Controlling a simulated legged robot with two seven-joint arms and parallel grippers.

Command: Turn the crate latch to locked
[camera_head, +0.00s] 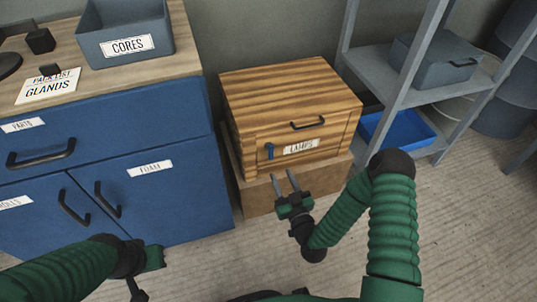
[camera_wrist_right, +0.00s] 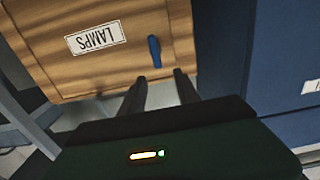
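The wooden crate (camera_head: 285,108) labelled LAMPS sits on a cardboard-brown box between the blue cabinet and the shelf rack. Its blue latch (camera_head: 269,151) is on the front face, left of the label, and stands roughly upright. The latch also shows in the right wrist view (camera_wrist_right: 154,51), just beyond the fingertips. My right gripper (camera_head: 285,180) is open and empty, fingers pointing at the crate, just below the latch and apart from it. My left gripper (camera_head: 147,275) is at the lower left, only partly in view; its fingers are unclear.
The blue cabinet (camera_head: 110,165) with black handles stands left of the crate. A grey bin (camera_head: 128,40) marked CORES is on its top. The shelf rack (camera_head: 385,70) stands to the right, with a blue tray (camera_head: 398,130) low down. Floor in front is clear.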

